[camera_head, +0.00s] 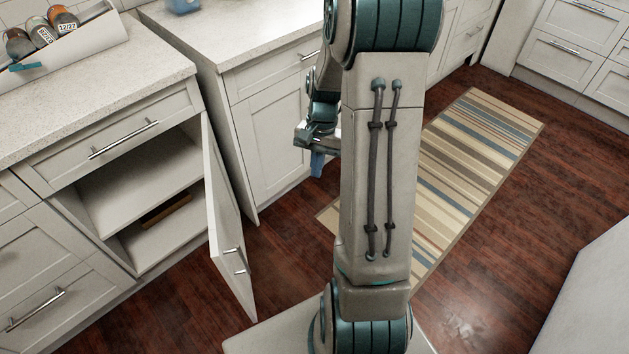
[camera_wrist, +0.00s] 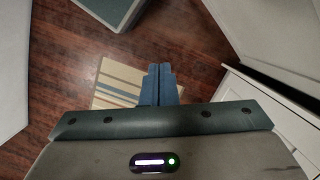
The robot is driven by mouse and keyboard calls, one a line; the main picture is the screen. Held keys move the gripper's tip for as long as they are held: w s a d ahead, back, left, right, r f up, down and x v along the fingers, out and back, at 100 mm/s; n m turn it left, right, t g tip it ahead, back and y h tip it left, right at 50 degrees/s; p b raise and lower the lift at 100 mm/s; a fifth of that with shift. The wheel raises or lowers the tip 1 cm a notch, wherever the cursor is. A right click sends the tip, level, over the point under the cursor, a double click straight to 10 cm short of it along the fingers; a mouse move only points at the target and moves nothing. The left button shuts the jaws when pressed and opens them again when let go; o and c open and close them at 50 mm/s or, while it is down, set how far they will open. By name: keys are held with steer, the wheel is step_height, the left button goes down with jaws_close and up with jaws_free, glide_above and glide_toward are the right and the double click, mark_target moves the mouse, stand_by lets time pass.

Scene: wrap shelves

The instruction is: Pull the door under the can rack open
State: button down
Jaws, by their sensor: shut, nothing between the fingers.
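The can rack (camera_head: 75,40), white with several cans lying in it, stands on the counter at the upper left of the head view. Below it, under a drawer, the white cabinet door (camera_head: 228,225) stands wide open, swung out to the right with its edge toward me. The cabinet's inside shows a shelf (camera_head: 140,180). My gripper (camera_head: 317,165) is right of the door and apart from it, partly hidden behind my arm. In the wrist view its blue fingers (camera_wrist: 158,85) are together, pointing down over the floor with nothing between them.
The drawer (camera_head: 120,140) above the opening is closed. A brown item (camera_head: 166,211) lies on the cabinet's lower level. Another closed cabinet (camera_head: 280,140) stands right of the open door. A striped rug (camera_head: 475,155) covers part of the wood floor, which is otherwise clear.

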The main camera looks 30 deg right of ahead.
steer(key=w+a+r+n+h+b, duration=0.1)
steer(key=a+n, duration=0.6)
steer(key=a, duration=0.4)
steer(key=w+a+r+n+h, duration=0.1)
steer(key=w+a+n+h, duration=0.1)
steer(key=a+n, duration=0.65)
steer(key=s+a+n+t+h+b, duration=0.1)
steer(key=s+a+n, duration=0.3)
steer(key=a, duration=0.6)
steer(key=s+a+n+h, duration=0.1)
steer(key=s+a+n, duration=0.2)
steer(key=a+n, duration=0.45)
steer(key=s+d+f+m+b, duration=0.1)
steer(key=d+f, duration=0.3)
steer(key=f, duration=0.5)
steer(key=shift+s+d+m+b, duration=0.15)
steer(key=shift+s+m+b, duration=0.05)
steer(key=shift+m+b, duration=0.25)
